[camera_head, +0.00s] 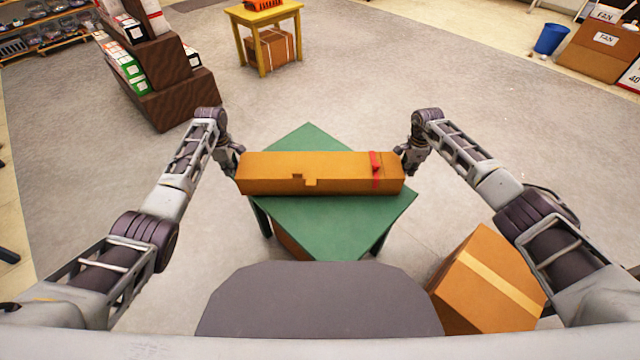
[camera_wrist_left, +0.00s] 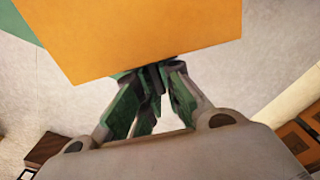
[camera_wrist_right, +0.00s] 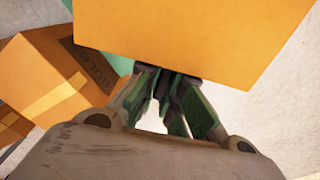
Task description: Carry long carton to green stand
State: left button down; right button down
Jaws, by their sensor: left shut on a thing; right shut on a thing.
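The long orange-brown carton (camera_head: 270,172) lies level across the green stand (camera_head: 320,214) in the head view, with a red band near its right end. Whether it rests on the top or hangs just above cannot be told. My left gripper (camera_head: 236,164) is at its left end and my right gripper (camera_head: 402,162) at its right end. In the left wrist view the fingers (camera_wrist_left: 155,75) are shut at the carton's end (camera_wrist_left: 140,35). In the right wrist view the fingers (camera_wrist_right: 170,75) are shut at the other end (camera_wrist_right: 190,35). The fingertips are partly hidden by the carton.
A taped carton (camera_head: 490,285) stands on the floor right of the green stand. A brown stepped shelf (camera_head: 180,100) with boxes is at upper left. A yellow table (camera_head: 262,18) stands at the back; a blue bin (camera_head: 550,39) is far right. The floor between is clear.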

pick_arm(q)
jog(key=shift+f, duration=0.15)
pick_arm(e)
jog(key=shift+f, duration=0.2)
pick_arm(q)
jog(key=c, duration=1.6)
grip_release()
pick_arm(e)
jog(key=c, duration=1.6)
grip_release()
pick_arm(q)
jog(key=shift+o, duration=0.2)
pick_arm(e)
jog(key=shift+o, duration=0.2)
pick_arm(q)
notch_tip(320, 180, up, 12)
pick_arm(e)
jog(key=shift+r, duration=0.1)
jog(key=shift+r, duration=5.9)
jog(key=shift+r, duration=0.15)
